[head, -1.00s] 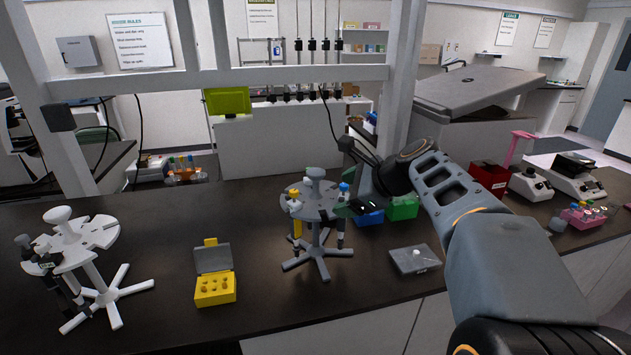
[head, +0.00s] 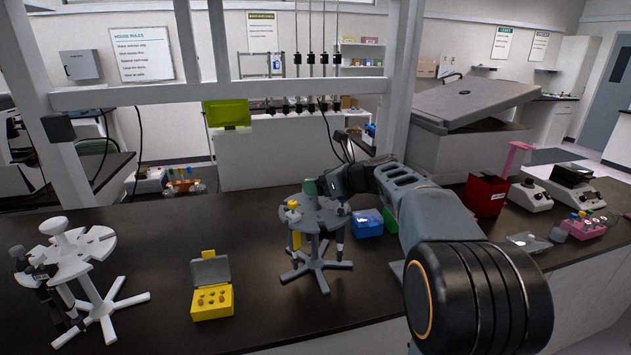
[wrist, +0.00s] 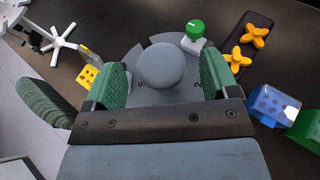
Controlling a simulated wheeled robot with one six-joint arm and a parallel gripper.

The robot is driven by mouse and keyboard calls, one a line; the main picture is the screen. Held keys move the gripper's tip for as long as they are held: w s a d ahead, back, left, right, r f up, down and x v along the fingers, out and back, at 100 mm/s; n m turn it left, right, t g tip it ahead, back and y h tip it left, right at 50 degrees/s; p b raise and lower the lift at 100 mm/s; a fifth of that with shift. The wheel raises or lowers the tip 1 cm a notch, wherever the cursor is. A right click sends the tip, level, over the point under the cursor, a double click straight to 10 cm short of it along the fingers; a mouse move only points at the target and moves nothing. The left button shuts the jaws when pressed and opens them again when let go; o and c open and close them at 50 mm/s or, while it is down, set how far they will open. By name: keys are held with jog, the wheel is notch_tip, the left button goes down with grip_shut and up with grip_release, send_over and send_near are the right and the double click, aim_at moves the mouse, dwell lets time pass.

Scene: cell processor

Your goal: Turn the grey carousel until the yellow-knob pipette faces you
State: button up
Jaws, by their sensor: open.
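The grey carousel (head: 327,216) stands upright on the dark bench, its round top knob (wrist: 166,66) clear in the wrist view. The yellow-knob pipette (head: 294,227) hangs at the carousel's front left in the head view; I cannot make it out in the wrist view. A pipette with a dark tip (head: 340,236) hangs at the right, its top hidden by my arm. A green knob (wrist: 195,28) shows at the disc's edge in the wrist view. My gripper (wrist: 163,80) is open over the disc, its green pads either side of the top knob, with gaps visible.
A white carousel (head: 82,245) with a dark pipette stands left. An open yellow box (head: 212,303) sits between the carousels. A blue box (head: 367,223) is close on the right. Orange cross-shaped pieces (wrist: 247,45) lie on a dark tray. Front bench is clear.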

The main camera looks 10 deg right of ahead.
jog(key=shift+x, duration=1.2)
jog(key=shift+c, duration=0.4)
jog(key=c, duration=1.2)
